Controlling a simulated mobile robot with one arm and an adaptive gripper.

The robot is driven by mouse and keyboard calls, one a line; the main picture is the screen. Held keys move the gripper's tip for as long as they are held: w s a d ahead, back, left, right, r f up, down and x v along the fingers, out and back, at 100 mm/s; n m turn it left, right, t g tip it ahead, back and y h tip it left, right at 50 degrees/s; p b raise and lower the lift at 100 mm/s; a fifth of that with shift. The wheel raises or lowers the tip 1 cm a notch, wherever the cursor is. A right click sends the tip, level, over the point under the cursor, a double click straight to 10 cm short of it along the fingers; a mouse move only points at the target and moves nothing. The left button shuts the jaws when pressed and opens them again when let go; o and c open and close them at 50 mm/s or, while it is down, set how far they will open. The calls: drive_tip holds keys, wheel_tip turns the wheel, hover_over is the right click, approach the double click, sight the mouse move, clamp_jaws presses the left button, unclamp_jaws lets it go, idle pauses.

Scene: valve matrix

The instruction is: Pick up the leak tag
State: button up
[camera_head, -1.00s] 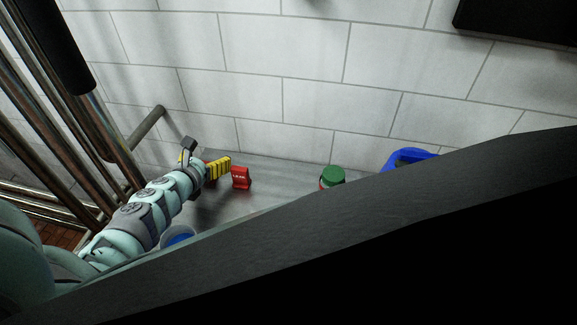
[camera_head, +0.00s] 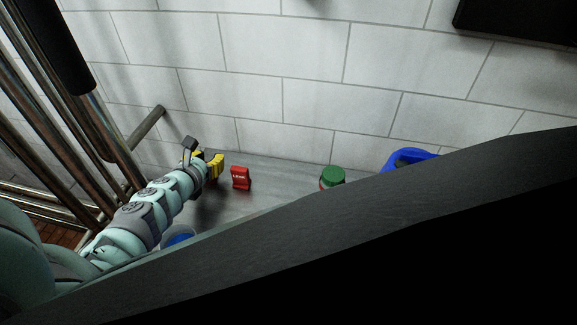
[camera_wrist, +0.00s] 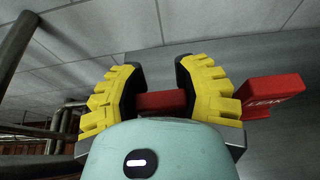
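The leak tag (camera_head: 241,178) is a small red block with white lettering, standing on the grey surface. In the wrist view the leak tag (camera_wrist: 270,93) shows at the right, outside the right finger. My gripper (camera_head: 215,165) is just left of the tag in the head view. Its yellow, black-padded fingers (camera_wrist: 159,90) are spread apart. A red piece (camera_wrist: 160,103) shows in the gap between them; I cannot tell what it belongs to or whether the fingers touch it. The fingers hide part of the red shapes.
A green-topped container (camera_head: 332,177) and a blue bin (camera_head: 409,158) stand to the right on the surface. A blue round item (camera_head: 178,236) lies below my arm. A tiled wall (camera_head: 300,100) closes the back, and metal pipes (camera_head: 118,150) stand at the left.

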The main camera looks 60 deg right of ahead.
clamp_jaws()
drive_tip(key=shift+r, duration=0.2)
drive_tip(key=shift+r+p, duration=0.35)
drive_tip(key=shift+r, duration=0.2)
drive_tip(key=shift+s+r+p, duration=0.25)
drive_tip(key=shift+r+p, duration=0.1)
drive_tip(key=shift+r, duration=0.85)
drive_tip(key=s+a, duration=0.2)
drive_tip(key=s, duration=0.2)
drive_tip(key=s+a+b, duration=0.1)
drive_tip(key=s, duration=0.3)
drive_tip(key=s+a, duration=0.2)
drive_tip(key=s, duration=0.2)
drive_tip(key=shift+s+a+r+b, duration=0.1)
drive_tip(key=shift+a+r+b, duration=0.2)
drive_tip(key=shift+r+b, duration=0.1)
drive_tip(key=shift+s+a+r, duration=0.1)
drive_tip(key=shift+s+a, duration=0.1)
drive_tip(key=shift+s, duration=0.3)
drive_tip(key=shift+s+a+r, duration=0.1)
drive_tip(key=shift+s+a, duration=0.1)
drive_tip(key=shift+s, duration=0.25)
